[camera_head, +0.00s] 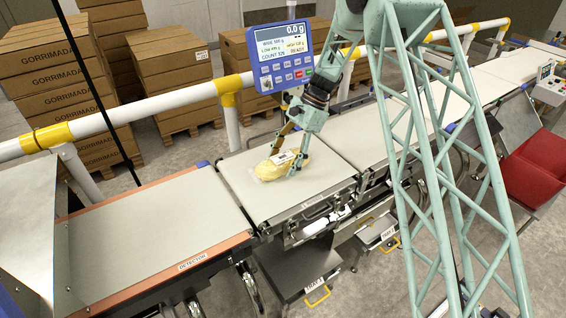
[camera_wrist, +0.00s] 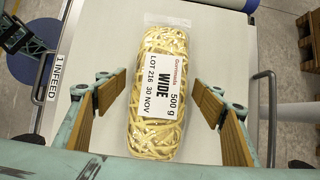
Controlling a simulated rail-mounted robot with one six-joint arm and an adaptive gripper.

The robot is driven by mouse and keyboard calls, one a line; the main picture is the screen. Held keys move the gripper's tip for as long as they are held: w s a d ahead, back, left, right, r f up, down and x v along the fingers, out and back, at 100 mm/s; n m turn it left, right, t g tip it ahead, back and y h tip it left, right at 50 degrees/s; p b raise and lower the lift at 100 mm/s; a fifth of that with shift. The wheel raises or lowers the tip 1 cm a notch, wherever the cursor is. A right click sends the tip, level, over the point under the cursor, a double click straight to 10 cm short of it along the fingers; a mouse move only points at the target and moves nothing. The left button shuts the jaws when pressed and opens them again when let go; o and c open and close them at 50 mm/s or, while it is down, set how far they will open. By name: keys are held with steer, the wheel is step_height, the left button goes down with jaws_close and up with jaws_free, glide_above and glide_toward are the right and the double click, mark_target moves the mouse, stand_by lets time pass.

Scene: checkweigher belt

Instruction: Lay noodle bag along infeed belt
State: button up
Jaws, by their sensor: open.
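The noodle bag (camera_head: 266,171) is a clear bag of yellow noodles with a white label. It lies flat on the grey infeed belt (camera_head: 318,172), away from the belt's edges. In the wrist view the bag (camera_wrist: 160,125) has its long side roughly parallel to the belt edge that bears the "1 INFEED" label (camera_wrist: 52,78). My gripper (camera_wrist: 158,95) is open, with one brown-padded finger on each side of the bag. Gaps show between the fingers and the bag. In the head view my gripper (camera_head: 284,160) is low over the bag and partly covers it.
A blue weight display (camera_head: 281,55) reading 0.0 g stands behind the belt, close to my arm. A white and yellow guard rail (camera_head: 160,103) runs behind the line. The detector belt (camera_head: 155,232) at left is empty.

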steer(key=p+v, duration=0.1)
steer(key=v, duration=1)
steer(key=shift+w+d+r+p, duration=0.1)
steer(key=shift+r+p, duration=0.2)
steer(key=shift+r, duration=0.15)
steer(key=shift+r, duration=0.1)
stand_by(0.4)
